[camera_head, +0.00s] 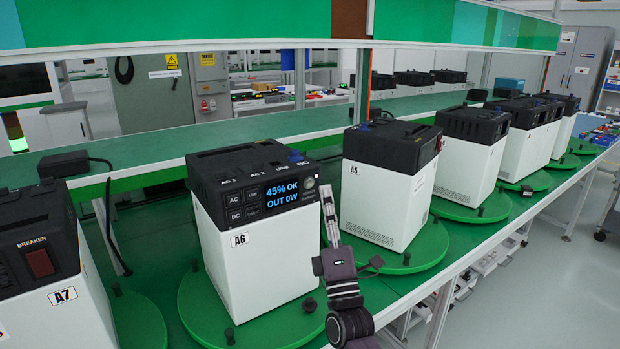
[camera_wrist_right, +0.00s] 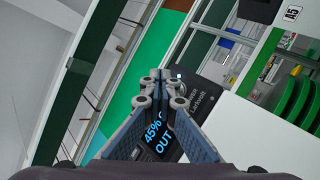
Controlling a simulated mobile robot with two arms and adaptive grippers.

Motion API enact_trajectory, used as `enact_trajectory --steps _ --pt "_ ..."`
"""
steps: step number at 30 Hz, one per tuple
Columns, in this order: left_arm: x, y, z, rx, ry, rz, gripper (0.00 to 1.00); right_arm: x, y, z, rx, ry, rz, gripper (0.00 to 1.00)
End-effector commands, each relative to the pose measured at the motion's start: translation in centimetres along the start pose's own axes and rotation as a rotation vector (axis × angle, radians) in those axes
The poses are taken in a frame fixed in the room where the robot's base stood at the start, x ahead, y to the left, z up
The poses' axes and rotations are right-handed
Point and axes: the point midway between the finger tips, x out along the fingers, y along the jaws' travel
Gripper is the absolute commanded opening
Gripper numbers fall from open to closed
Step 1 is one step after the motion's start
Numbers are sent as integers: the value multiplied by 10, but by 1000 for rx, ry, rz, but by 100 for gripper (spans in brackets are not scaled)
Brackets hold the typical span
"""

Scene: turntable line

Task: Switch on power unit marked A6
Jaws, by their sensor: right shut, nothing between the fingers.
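The power unit marked A6 (camera_head: 262,258) has a white body and a black top. It stands on a round green turntable (camera_head: 195,315). Its front screen (camera_head: 282,193) is lit and reads 45% OK and OUT with a watt figure that looks like 0W. A round button (camera_head: 309,183) sits right of the screen. My right gripper (camera_head: 326,192) is shut and empty, its tips close to the panel's right edge by the button. Whether they touch it I cannot tell. In the right wrist view the shut fingertips (camera_wrist_right: 160,82) partly cover the lit screen (camera_wrist_right: 157,133). My left gripper is not in view.
Unit A5 (camera_head: 375,195) stands on its own turntable to the right, with several similar units beyond. Unit A7 (camera_head: 75,300), with a red breaker switch (camera_head: 40,263), is at the left. A green shelf (camera_head: 150,160) runs behind the units. Small black knobs stand on the turntables.

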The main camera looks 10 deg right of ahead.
Motion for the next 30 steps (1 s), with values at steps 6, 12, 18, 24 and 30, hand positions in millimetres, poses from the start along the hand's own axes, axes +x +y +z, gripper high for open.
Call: enact_trajectory --steps 6,12,18,24,30 --pt "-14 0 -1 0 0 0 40 -13 11 10 0 0 -2 0" --pt "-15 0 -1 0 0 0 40 -17 12 12 1 0 -1 0" --pt "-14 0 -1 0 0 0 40 -16 11 12 1 0 -1 0" --pt "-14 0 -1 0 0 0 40 -16 11 12 1 0 -1 0" --pt "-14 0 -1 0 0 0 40 -23 4 8 37 22 -37 0"
